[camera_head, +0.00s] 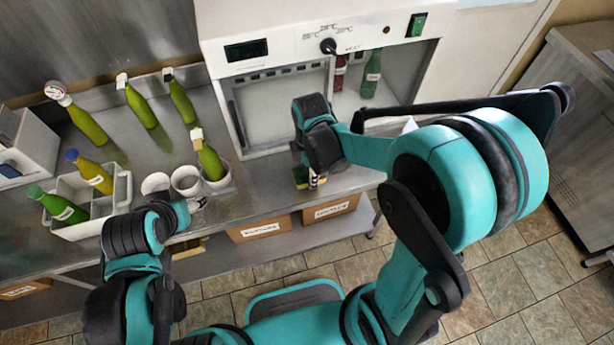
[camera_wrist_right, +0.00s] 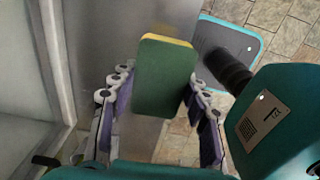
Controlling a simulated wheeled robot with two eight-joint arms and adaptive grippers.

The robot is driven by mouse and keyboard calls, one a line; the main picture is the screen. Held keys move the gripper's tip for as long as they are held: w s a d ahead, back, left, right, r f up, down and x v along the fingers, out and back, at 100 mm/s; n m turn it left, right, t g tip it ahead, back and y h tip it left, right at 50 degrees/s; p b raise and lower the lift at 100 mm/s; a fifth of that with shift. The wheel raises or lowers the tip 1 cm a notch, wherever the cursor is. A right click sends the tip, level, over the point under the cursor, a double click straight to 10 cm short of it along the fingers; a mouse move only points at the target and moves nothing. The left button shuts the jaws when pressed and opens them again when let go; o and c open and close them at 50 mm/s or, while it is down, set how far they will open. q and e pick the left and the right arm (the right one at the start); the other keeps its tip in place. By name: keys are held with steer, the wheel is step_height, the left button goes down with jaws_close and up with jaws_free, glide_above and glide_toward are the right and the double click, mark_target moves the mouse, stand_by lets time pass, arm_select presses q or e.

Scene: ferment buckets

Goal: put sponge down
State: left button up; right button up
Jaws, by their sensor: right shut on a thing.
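The sponge (camera_wrist_right: 165,75), green with a yellow edge, is between the fingers of my right gripper (camera_wrist_right: 158,100) in the right wrist view. The gripper is shut on it. In the head view, the sponge (camera_head: 300,178) shows partly below my right wrist, close to the steel counter (camera_head: 262,182) in front of the white cabinet. I cannot tell whether it touches the counter. My left gripper (camera_head: 196,204) is beside the white cups at the counter's front, largely hidden by its own arm, and its fingers are not clear.
A white cabinet (camera_head: 275,55) with an open front holds a green bottle (camera_head: 372,75) and a red one. A white crate (camera_head: 90,225) with bottles stands at left. Several green bottles stand behind it. White cups (camera_head: 187,180) stand left of the sponge. Bare counter lies between.

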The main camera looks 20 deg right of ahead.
mark_target(307, 175)
steer(key=shift+w+f, duration=0.45)
steer(key=shift+w, duration=0.2)
steer(key=shift+w+f, duration=0.4)
steer(key=shift+w, duration=0.2)
steer(key=shift+f+b, duration=0.95)
steer(key=shift+f, duration=1)
steer(key=shift+f, duration=0.15)
steer(key=o, duration=1.2)
